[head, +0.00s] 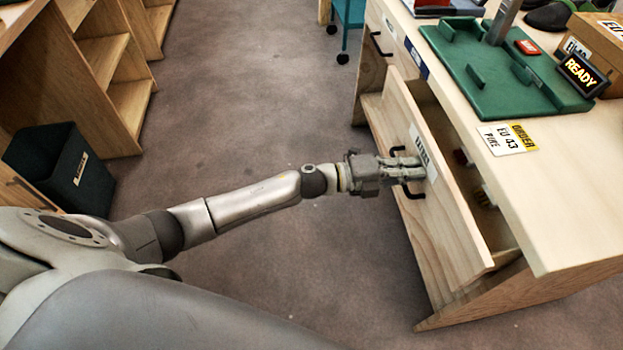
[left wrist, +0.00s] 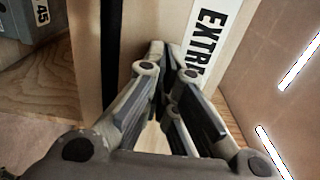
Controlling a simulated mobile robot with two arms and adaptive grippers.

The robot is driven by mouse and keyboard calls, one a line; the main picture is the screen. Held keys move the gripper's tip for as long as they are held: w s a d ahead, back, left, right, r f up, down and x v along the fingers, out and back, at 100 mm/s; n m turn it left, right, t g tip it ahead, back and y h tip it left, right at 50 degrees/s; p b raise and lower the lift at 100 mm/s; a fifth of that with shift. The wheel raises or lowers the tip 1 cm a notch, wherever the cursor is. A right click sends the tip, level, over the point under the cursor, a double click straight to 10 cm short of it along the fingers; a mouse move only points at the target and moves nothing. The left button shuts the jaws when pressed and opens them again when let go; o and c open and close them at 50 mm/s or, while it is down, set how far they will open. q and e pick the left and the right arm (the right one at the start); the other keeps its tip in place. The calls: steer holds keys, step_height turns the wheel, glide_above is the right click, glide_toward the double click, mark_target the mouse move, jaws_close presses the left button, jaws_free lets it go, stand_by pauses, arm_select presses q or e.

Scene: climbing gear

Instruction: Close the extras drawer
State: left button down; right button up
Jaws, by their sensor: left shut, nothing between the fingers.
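The extras drawer (head: 455,222) stands open under the wooden bench, its pale front pulled out from the body. Its white label (head: 421,152) reads EXTRAS; part of the label (left wrist: 208,38) shows in the left wrist view. A black bar handle (head: 411,193) sits on the front. My left gripper (head: 420,166) is shut and empty, with its fingertips at the drawer front beside the label and handle. The fingertips (left wrist: 170,47) look against or very close to the front (left wrist: 176,18); exact contact is unclear. My right gripper is not in view.
The bench top (head: 560,195) holds a green tray (head: 480,75), an order card (head: 508,139) and a READY display (head: 582,75). Small items (head: 484,198) lie inside the drawer. A dark bin (head: 65,170) and wooden shelves (head: 100,60) stand left. The floor between is clear.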

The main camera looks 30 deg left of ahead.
mark_target(453, 164)
arm_select(q)
steer(key=b+x, duration=0.1)
steer(key=x, duration=0.9)
steer(key=shift+r, duration=0.15)
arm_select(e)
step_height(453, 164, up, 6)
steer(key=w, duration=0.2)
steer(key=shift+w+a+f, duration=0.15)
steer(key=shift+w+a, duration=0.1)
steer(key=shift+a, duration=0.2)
arm_select(q)
steer(key=shift+w+r, duration=0.1)
